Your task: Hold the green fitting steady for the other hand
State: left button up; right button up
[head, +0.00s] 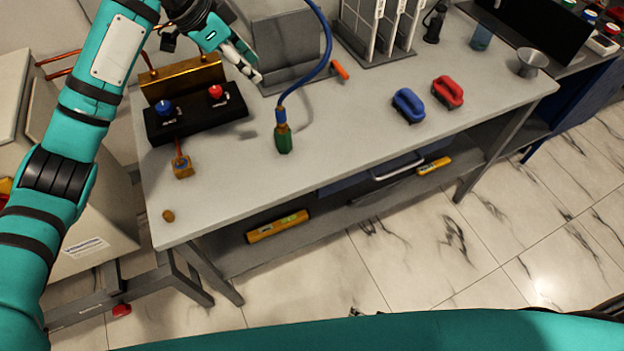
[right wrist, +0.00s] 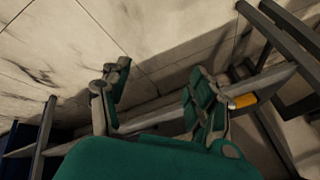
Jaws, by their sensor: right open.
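The green fitting (head: 284,139) is at the lower end of a blue hose (head: 318,70), with a brass and blue collar between them. It is over the front left part of the grey table (head: 350,140); I cannot tell whether it rests on the top. My left gripper (head: 252,72) is behind and left of it, clear of it, beside a grey block; its finger gap is unclear. My right gripper (right wrist: 158,100) is open and empty in the right wrist view, with floor and table frame beyond it. It does not show in the head view.
A black valve block (head: 196,118) with blue and red knobs stands left of the fitting. A brass block (head: 183,166) and small brass piece (head: 168,216) lie near the front left. Blue (head: 408,105) and red (head: 448,91) handled objects sit right. The middle front is clear.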

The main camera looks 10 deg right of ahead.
jog(key=w+a+r+m+t+y, duration=0.1)
jog(key=w+a+r+m+t, duration=0.2)
jog(key=w+r+m, duration=0.35)
jog(key=m+t+y, duration=0.3)
jog(key=m+t, duration=0.6)
jog(key=m, duration=1.2)
send_near(286, 137)
jog(key=x, duration=1.2)
jog(key=shift+w+a+r, duration=0.1)
grip_shut()
